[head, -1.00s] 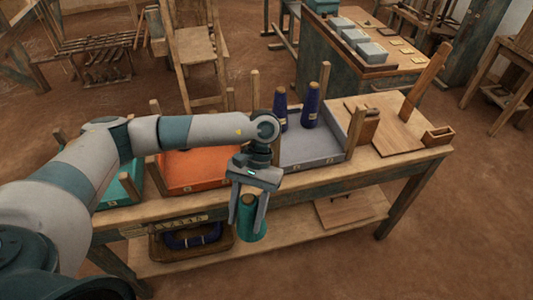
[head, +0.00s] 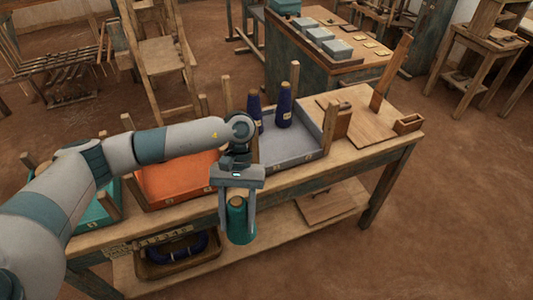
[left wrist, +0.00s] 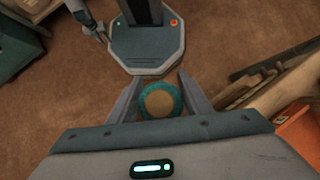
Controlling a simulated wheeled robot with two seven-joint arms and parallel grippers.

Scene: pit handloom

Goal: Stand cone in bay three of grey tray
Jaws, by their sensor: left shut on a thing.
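My left gripper (head: 237,215) is shut on a teal cone (head: 239,224), held upright in front of the bench's front edge. The cone's round tan top (left wrist: 160,100) shows between the fingers in the left wrist view. The grey tray (head: 296,148) lies on the bench, behind and to the right of the gripper. Two dark blue cones stand in it, one (head: 284,108) at the back middle and one (head: 254,110) to its left, partly hidden by my arm. The tray's front right part looks bare.
An orange tray (head: 178,181) lies left of the grey one, and a teal tray (head: 98,212) further left. Wooden posts rise at the tray corners. A board (head: 366,122) and small wooden box (head: 408,123) are at the right. A basket (head: 178,256) sits on the lower shelf.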

